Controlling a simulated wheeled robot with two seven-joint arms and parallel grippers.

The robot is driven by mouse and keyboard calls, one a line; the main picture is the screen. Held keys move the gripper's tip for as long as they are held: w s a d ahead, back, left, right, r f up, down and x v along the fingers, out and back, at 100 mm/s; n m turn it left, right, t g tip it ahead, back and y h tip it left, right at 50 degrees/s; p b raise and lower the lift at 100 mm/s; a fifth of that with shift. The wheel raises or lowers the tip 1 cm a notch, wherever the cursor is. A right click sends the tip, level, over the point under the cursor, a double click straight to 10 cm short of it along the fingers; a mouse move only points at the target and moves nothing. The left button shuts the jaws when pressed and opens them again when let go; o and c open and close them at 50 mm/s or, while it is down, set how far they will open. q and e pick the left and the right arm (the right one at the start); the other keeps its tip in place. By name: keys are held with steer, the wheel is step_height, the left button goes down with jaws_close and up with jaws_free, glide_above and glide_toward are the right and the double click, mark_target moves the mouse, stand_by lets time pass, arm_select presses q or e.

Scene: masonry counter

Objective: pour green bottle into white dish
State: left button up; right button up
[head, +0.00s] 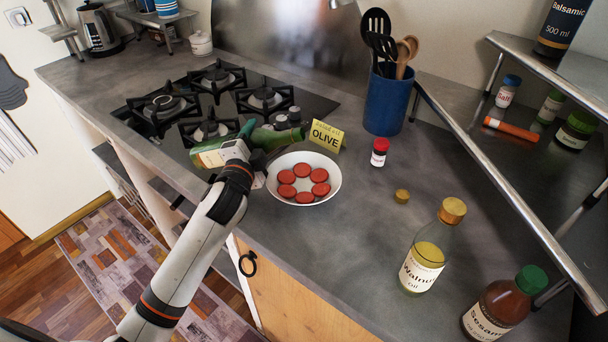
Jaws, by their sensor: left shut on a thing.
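The green bottle (279,138) lies tilted close to horizontal in my left gripper (246,140). Its labelled body shows to the left of the gripper and its neck points right, toward the yellow OLIVE card. The gripper is shut around the bottle and hides its middle. The white dish (334,188) stands on the counter just right of and in front of the gripper, with several red slices (303,184) in a ring inside. The neck appears near the dish's back rim. I see no stream of liquid. My right gripper is out of view.
The OLIVE card (326,136) stands behind the dish. A gas hob (215,100) lies at the back left. A red-capped jar (379,152), a small cap (402,196), a walnut oil bottle (427,255) and a sesame bottle (500,305) stand right. A metal shelf (515,190) borders the right.

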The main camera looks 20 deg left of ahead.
arm_select(q)
steer(key=shift+s+a+r, duration=0.1)
steer(key=shift+s, duration=0.05)
stand_by(0.4)
steer(key=shift+a+f, duration=0.1)
steer(key=shift+f, duration=0.1)
steer(key=shift+m+b, duration=0.3)
steer(key=shift+f, duration=0.1)
stand_by(0.4)
steer(key=shift+a, duration=0.1)
steer(key=shift+m, duration=0.3)
steer(key=shift+a+f+m+p, duration=0.25)
steer(key=shift+m+p, duration=0.15)
steer(key=shift+m, duration=0.1)
stand_by(1.5)
